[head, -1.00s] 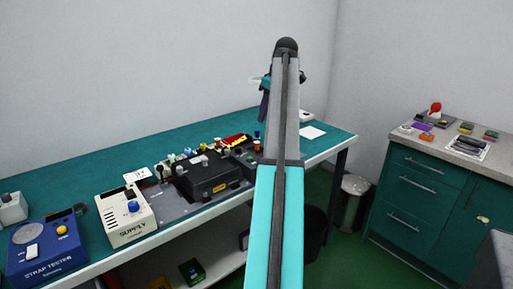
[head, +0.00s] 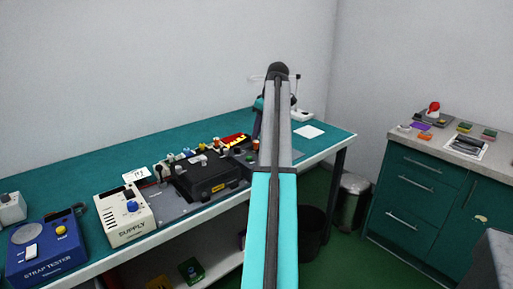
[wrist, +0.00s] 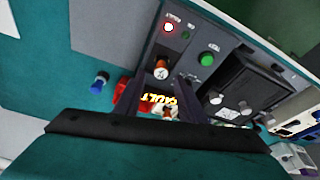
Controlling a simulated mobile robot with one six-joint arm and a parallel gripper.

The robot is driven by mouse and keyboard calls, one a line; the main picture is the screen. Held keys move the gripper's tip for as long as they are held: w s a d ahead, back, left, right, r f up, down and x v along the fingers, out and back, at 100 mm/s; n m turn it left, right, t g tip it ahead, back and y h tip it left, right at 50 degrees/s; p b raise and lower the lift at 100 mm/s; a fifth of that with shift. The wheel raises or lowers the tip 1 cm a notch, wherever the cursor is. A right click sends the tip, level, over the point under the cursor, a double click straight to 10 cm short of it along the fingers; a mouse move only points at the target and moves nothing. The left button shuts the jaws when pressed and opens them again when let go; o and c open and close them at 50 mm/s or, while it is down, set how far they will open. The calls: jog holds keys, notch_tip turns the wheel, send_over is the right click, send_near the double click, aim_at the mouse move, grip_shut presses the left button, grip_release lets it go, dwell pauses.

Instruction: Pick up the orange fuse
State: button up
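An orange-brown fuse-like cylinder (wrist: 161,70) with a pale end stands on the grey panel in the wrist view, near the red lamp and the green button. It is the likely orange fuse. My gripper (wrist: 156,84) is open, its two dark fingers apart, with the fuse just past the fingertips and roughly in line with the gap. Nothing is seen held. In the head view my arm covers much of that end of the bench, and the fingertips are hidden or too small to tell.
A blue knob (wrist: 98,82), green button (wrist: 207,59) and black block (wrist: 243,87) are close by. The teal bench (head: 75,170) carries a supply box (head: 124,215) and strap tester (head: 45,250). An orange flat piece (head: 425,136) lies on the right counter.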

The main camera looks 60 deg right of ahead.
aim_at(257, 142)
dwell(0.3)
jog(key=shift+x, duration=2.65)
jog(key=shift+a, duration=0.15)
jog(key=shift+c, duration=0.5)
grip_shut()
jog(key=shift+r, duration=0.2)
